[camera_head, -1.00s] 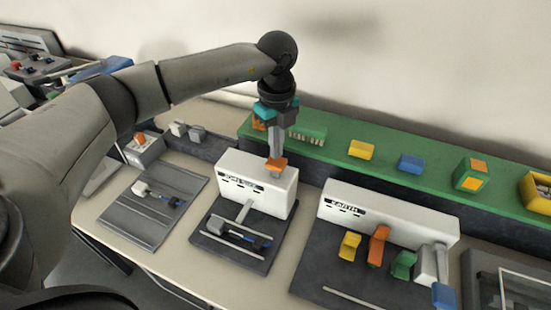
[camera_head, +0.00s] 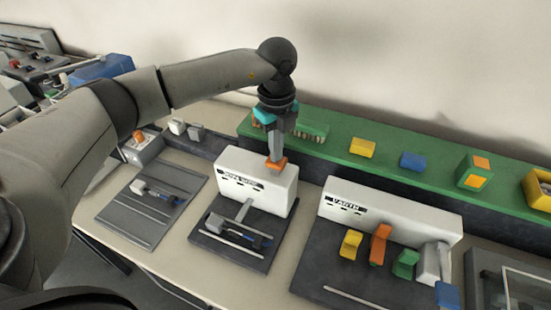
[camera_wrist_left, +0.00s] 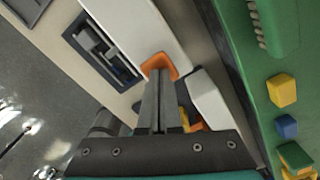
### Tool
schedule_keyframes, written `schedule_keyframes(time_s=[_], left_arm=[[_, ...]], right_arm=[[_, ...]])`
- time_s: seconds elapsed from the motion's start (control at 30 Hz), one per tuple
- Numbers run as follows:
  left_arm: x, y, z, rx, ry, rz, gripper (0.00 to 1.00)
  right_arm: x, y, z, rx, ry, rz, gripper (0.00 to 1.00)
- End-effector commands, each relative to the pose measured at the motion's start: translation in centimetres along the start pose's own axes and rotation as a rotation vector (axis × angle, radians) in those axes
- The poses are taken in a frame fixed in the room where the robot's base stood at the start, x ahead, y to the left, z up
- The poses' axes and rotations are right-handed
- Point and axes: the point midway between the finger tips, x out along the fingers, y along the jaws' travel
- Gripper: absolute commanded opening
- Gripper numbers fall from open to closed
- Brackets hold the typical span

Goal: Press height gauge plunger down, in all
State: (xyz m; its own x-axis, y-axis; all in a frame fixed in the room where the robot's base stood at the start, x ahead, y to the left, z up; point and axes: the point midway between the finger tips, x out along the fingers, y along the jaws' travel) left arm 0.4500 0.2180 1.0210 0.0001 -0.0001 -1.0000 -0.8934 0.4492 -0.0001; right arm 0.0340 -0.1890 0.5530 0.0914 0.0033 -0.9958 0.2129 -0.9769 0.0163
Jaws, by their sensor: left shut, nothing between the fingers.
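The white gauge housing (camera_head: 256,181) stands upright at the back of a dark base plate (camera_head: 225,248). An orange cap (camera_head: 276,163), which looks like the plunger top, is at the housing's upper right edge. My left gripper (camera_head: 276,154) points down with its fingers shut and empty, right over the cap. In the left wrist view the shut fingers (camera_wrist_left: 157,100) end at the orange cap (camera_wrist_left: 158,62). The fingertips seem to meet the cap, but contact is hard to confirm. The plunger's shaft is hidden. My right gripper is not in view.
A green shelf (camera_head: 334,141) with several coloured blocks runs behind. A second white housing (camera_head: 388,215) with yellow, orange and green levers stands to the right. A grey tray (camera_head: 140,218) lies to the left. The beige table (camera_head: 180,255) is bare between the fixtures.

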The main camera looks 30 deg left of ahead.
Motion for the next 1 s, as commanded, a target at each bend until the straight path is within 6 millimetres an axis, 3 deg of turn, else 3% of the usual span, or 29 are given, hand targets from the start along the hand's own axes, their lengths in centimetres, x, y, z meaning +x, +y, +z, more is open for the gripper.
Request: schedule_keyframes(time_s=[0.63, 1.0], left_arm=[[2.7, 0.1, -0.1, 0.001, 0.001, 0.003, 0.0], [2.0, 0.1, -0.1, 0.002, 0.001, 0.003, 0.0]], right_arm=[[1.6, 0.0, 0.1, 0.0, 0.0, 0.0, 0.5], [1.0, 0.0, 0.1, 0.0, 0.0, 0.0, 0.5]])
